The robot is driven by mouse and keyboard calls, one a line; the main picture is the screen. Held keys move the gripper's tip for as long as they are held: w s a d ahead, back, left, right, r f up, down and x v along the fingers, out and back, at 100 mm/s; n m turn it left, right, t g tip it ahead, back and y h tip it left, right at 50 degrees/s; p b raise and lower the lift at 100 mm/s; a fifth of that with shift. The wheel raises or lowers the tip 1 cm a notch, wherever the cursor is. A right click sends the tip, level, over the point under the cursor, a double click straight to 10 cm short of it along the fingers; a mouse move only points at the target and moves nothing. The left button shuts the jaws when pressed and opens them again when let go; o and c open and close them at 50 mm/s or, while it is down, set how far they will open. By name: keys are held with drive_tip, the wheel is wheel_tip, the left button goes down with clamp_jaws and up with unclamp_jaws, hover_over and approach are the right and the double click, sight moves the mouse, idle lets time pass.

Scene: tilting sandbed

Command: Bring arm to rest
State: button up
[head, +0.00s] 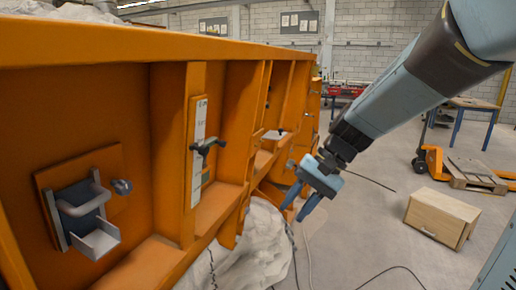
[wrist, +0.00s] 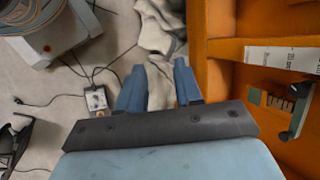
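My arm reaches in from the upper right in the head view. My gripper (head: 302,202) points down in free air beside the orange sandbed frame (head: 125,45). In the wrist view my gripper (wrist: 159,88) shows two blue fingers standing apart with a gap between them. Nothing is held; a pale cloth or sack (wrist: 158,30) shows beyond the gap, lower down. The orange frame (wrist: 226,55) is to the right of the fingers in the wrist view, apart from them.
The frame carries a latch bracket (head: 85,215) and a scale with a dark clamp handle (head: 207,147). A pale sack (head: 255,245) lies below. A wooden box (head: 440,218) and an orange pallet truck (head: 435,160) stand right. Cables and a small control box (wrist: 97,98) lie on the floor.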

drive_tip(key=s+d+r+n+t+h, duration=0.1)
drive_tip(key=s+d+r+t+h, duration=0.2)
drive_tip(key=d, duration=0.4)
drive_tip(key=s+d+r+n+t+h, duration=0.1)
drive_tip(key=s+d+r+t+h, duration=0.2)
drive_tip(key=d, duration=0.5)
drive_tip(key=shift+s+n+t+h, duration=0.35)
drive_tip(key=shift+s+t, duration=0.25)
drive_tip(key=shift+s, duration=0.35)
drive_tip(key=shift+r, duration=0.1)
